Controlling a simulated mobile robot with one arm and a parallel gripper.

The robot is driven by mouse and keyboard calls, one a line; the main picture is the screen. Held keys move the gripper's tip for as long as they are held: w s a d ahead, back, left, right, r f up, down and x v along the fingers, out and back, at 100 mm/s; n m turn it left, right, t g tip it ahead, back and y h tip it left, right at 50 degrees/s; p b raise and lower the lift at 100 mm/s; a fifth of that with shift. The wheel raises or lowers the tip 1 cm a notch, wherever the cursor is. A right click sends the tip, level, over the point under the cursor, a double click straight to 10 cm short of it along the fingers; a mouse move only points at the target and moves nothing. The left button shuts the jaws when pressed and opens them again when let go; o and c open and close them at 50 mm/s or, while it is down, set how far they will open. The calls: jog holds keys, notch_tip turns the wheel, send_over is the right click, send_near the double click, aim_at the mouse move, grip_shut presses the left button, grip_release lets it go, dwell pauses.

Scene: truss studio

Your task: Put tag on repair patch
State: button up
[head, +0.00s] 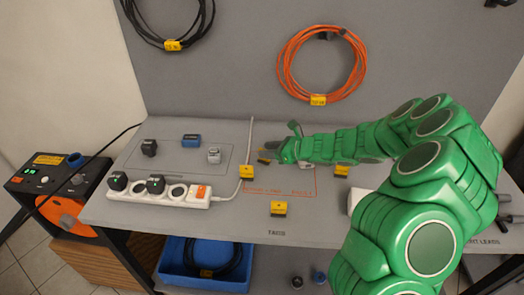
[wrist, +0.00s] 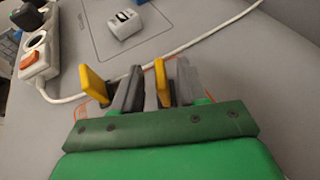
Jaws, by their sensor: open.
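Several yellow tags are on the grey bench. One tag (head: 247,172) stands at the outline's left end, one (head: 278,208) in front of it, and one (head: 342,170) to its right. The red-orange outline with small lettering (head: 317,184) looks like the repair patch, though its words are hard to read. My gripper (head: 266,157) is low over the outline's back left side. In the wrist view my gripper (wrist: 153,88) is open. A yellow tag (wrist: 162,82) is between its fingers, nearer the right one. Another tag (wrist: 93,84) is outside the left finger.
A white power strip (head: 171,191) with black plugs lies at the bench's left. A grey adapter (head: 214,155) and a blue block (head: 191,140) lie behind it. A white cable (head: 243,155) runs close to my gripper. An orange cable coil (head: 318,99) hangs on the back panel.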

jog(key=shift+v, duration=3.95)
